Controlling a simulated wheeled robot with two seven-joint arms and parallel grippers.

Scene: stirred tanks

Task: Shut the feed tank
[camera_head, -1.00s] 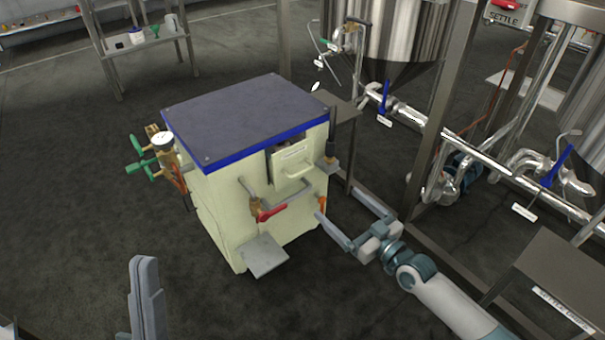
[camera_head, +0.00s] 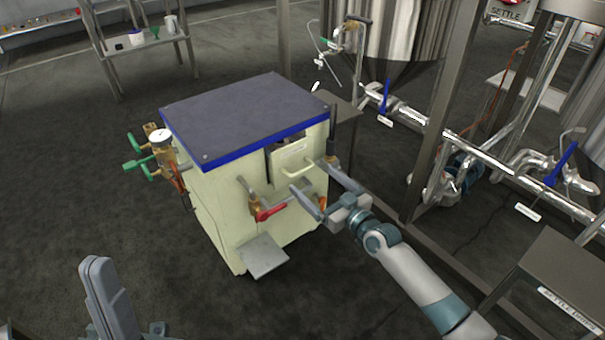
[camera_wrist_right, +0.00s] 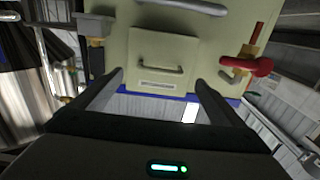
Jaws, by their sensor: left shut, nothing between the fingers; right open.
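A cream box-shaped tank (camera_head: 225,195) with a grey, blue-edged lid (camera_head: 245,115) stands in the middle of the head view. Its front has a small panel (camera_head: 288,158) with a label too small to read and a bar handle (camera_head: 300,170). A dark gap shows above the panel, which seems to stand out from the front. My right gripper (camera_head: 309,177) is open with its fingers towards the panel. In the right wrist view the panel's handle (camera_wrist_right: 160,68) appears between the open fingers (camera_wrist_right: 158,80), apparently not gripped. My left gripper (camera_head: 96,263) is shut and empty at the lower left.
A red-handled valve (camera_head: 268,211) sticks out left of my right gripper, above a small grey plate (camera_head: 263,257). A gauge (camera_head: 161,137) and green-handled valves (camera_head: 135,164) are on the tank's left side. Steel posts and pipes (camera_head: 490,170) stand at the right.

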